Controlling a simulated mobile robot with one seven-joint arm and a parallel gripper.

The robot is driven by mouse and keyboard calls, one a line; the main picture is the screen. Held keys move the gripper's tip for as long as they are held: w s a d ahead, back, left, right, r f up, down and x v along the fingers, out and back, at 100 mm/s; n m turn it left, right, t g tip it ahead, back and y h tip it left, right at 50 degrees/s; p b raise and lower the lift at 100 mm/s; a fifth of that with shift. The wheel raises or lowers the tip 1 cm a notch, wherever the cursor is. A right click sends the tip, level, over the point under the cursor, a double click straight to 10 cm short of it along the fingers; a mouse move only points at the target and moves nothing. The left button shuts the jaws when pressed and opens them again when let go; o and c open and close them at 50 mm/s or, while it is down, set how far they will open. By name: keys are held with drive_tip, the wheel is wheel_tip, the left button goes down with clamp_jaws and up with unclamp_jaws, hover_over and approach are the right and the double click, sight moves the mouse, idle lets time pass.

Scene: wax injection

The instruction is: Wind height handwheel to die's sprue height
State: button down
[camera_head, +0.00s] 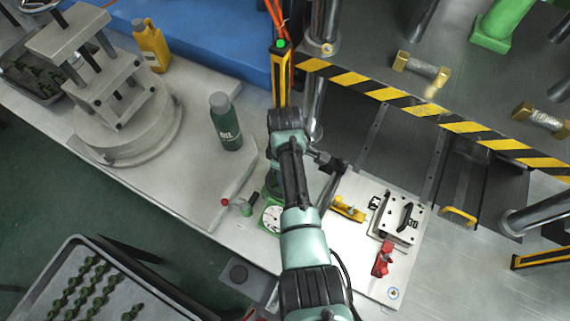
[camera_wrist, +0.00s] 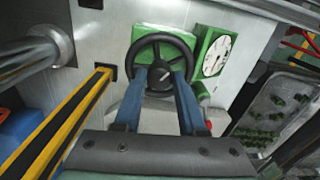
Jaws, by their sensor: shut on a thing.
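A black handwheel (camera_wrist: 139,54) is in the middle of the wrist view, in front of a green housing (camera_wrist: 200,44). My gripper (camera_wrist: 165,74) has its two blue fingers at the wheel's hub, shut on it. A white round dial (camera_wrist: 216,55) with a dark needle is right of the wheel; its reading is too small to tell. The head view also shows the dial (camera_head: 271,218), but my arm hides the wheel there. A grey metal block (camera_head: 403,217) with a black handle, marked 30, sits on a pale plate (camera_head: 375,287); I cannot see its sprue.
A red clamp (camera_head: 382,258) and a yellow clamp (camera_head: 347,208) are beside the block. A yellow-black striped bar (camera_head: 350,77) crosses behind. A green oil bottle (camera_head: 225,122) stands on the bench at left. A tray of green parts (camera_head: 70,285) is at lower left.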

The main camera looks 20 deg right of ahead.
drive_tip(key=n, duration=0.6)
drive_tip(key=shift+w, duration=0.2)
drive_tip(key=shift+r+n, duration=0.1)
drive_tip(key=shift+n, duration=0.3)
drive_tip(key=shift+c, duration=2.4)
unclamp_jaws()
drive_tip(key=shift+s, duration=0.1)
wheel_tip(320, 180, up, 13)
drive_tip(key=b, duration=0.2)
